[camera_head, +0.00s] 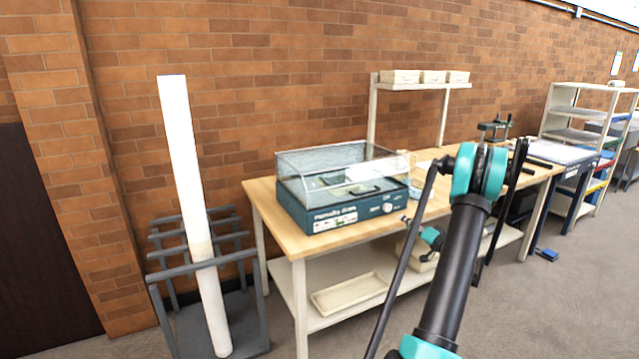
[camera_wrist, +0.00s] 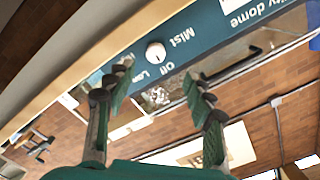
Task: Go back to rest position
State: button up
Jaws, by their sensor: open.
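My gripper (camera_wrist: 158,82) is open, with its two ridged fingers spread apart and nothing seen between them. In the head view my gripper (camera_head: 408,220) is small and partly hidden by my own arm, in front of the table's front edge. It points toward the teal humidity dome box (camera_head: 340,218), which has a clear lid and a pale knob (camera_head: 388,207). In the wrist view the box's front panel appears upside down, with the knob (camera_wrist: 155,52) beyond the fingers and apart from them.
The wooden table (camera_head: 262,205) carries the box and a raised shelf (camera_head: 425,87) with pale trays. A cream tray (camera_head: 350,293) lies on the lower shelf. A grey rack (camera_head: 255,310) holds a tall white roll (camera_head: 185,150) at left.

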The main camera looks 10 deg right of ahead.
jog(key=s+a+r+n+g, duration=0.1)
jog(key=s+a+r+g, duration=0.1)
jog(key=a, duration=0.6)
jog(key=s+a+r+n+g, duration=0.1)
jog(key=s+a+g, duration=0.15)
jog(key=a, duration=0.55)
jog(key=s+a+n+g, duration=0.1)
jog(key=s+a+g, duration=0.3)
jog(key=s+a, duration=0.55)
jog(key=s+f+g+h, duration=0.1)
jog(key=s+h, duration=0.1)
jog(key=s, duration=0.6)
jog(key=s+a+f+n+g+h, duration=0.1)
jog(key=s+f+h, duration=0.1)
jog(key=s, duration=0.7)
jog(key=s+a+f+g+h, duration=0.1)
jog(key=s+g+h, duration=0.1)
jog(key=s, duration=0.7)
jog(key=shift+a+f+n, duration=0.2)
jog(key=shift+a+n, duration=0.05)
jog(key=shift+n, duration=0.15)
